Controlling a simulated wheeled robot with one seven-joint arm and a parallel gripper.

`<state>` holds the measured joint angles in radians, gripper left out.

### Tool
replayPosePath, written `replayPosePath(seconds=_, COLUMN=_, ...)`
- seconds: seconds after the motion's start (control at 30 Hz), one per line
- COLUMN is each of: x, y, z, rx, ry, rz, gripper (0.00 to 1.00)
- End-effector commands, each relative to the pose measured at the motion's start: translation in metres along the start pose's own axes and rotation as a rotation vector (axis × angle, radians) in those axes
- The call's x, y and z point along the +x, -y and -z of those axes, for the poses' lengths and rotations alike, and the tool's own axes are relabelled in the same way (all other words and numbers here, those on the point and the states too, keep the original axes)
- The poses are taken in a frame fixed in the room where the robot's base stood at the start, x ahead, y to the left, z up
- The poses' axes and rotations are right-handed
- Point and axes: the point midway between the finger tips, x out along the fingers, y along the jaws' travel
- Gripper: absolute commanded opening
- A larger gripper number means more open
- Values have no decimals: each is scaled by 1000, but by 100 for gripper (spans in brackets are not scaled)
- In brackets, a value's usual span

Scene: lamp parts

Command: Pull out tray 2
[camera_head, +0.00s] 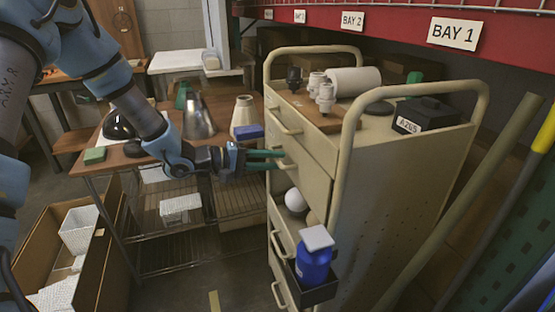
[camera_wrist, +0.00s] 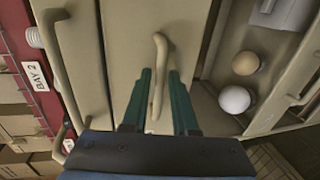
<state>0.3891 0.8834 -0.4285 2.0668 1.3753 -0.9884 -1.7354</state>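The beige cart (camera_head: 400,180) has a stack of drawers with curved bar handles. My gripper (camera_head: 277,159) reaches in from the left at the second drawer from the top, below the top drawer's handle (camera_head: 284,123). In the wrist view, my green fingers (camera_wrist: 158,100) are open, one on each side of the second drawer's handle (camera_wrist: 158,75). Gaps show between the handle and both fingers. The second drawer front (camera_wrist: 125,40) looks shut. My fingers hide much of this handle in the head view.
A lower compartment holds a white bulb (camera_head: 295,200) and a tan ball (camera_wrist: 245,63). A blue bottle (camera_head: 313,262) sits in a black holder on the cart's front side. A wooden table (camera_head: 115,160) with lamp shades stands left. An open cardboard box (camera_head: 100,265) is on the floor.

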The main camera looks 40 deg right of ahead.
Motion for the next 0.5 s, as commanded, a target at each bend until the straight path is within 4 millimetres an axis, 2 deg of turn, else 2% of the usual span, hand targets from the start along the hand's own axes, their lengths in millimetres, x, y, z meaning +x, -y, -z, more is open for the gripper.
replayPosePath(seconds=0.17, x=12, y=0, z=0, rx=1, ry=0, rz=0, gripper=27)
replayPosePath(seconds=0.43, x=12, y=0, z=0, rx=1, ry=-1, rz=1, gripper=27)
replayPosePath(seconds=0.5, x=12, y=0, z=0, rx=1, ry=-1, rz=1, gripper=20)
